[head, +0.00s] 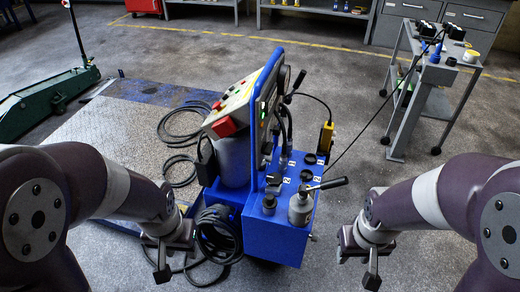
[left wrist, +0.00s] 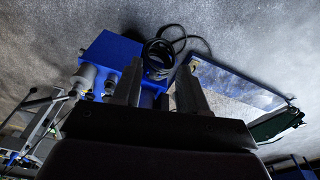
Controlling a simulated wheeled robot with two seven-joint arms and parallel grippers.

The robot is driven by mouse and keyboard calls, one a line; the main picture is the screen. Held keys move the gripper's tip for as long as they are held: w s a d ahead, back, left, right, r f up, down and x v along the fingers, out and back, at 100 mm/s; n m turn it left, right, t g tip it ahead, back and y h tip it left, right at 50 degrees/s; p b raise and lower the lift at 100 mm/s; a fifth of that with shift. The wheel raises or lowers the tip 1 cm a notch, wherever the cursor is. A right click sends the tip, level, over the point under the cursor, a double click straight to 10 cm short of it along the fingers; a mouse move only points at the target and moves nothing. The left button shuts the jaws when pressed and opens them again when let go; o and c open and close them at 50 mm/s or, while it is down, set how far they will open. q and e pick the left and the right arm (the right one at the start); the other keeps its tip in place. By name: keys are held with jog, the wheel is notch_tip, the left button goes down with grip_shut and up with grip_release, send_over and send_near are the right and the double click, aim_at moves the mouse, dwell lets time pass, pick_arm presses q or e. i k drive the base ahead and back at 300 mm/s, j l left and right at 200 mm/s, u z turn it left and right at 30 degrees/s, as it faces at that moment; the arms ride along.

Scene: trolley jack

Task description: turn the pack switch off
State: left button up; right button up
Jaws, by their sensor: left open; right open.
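The blue power pack (head: 272,232) stands on the floor in the middle of the head view, and it also shows in the left wrist view (left wrist: 108,55). Its upright blue frame (head: 263,85) carries a sloped panel (head: 238,98) with a red box (head: 224,127) at its front corner. A small green light (head: 263,113) shows on the frame's side. I cannot tell which part is the pack switch. My left gripper (head: 172,260) is open and empty, left of the pack and apart from it. My right gripper (head: 358,260) is open and empty, right of the pack.
Black hoses (head: 217,235) lie coiled at the pack's left side. A lever (head: 325,185) sticks out to its right, and a yellow pendant (head: 325,138) hangs behind. A grey trolley (head: 437,72) stands back right. A green jack (head: 50,98) is at far left. Grey floor (head: 360,100) is clear between.

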aim_at(266, 148)
jog(key=i+l+z, duration=0.1)
jog(key=i+l, duration=0.35)
jog(key=i+l+z, duration=0.1)
jog(key=i+l, duration=0.25)
jog(key=i, duration=0.25)
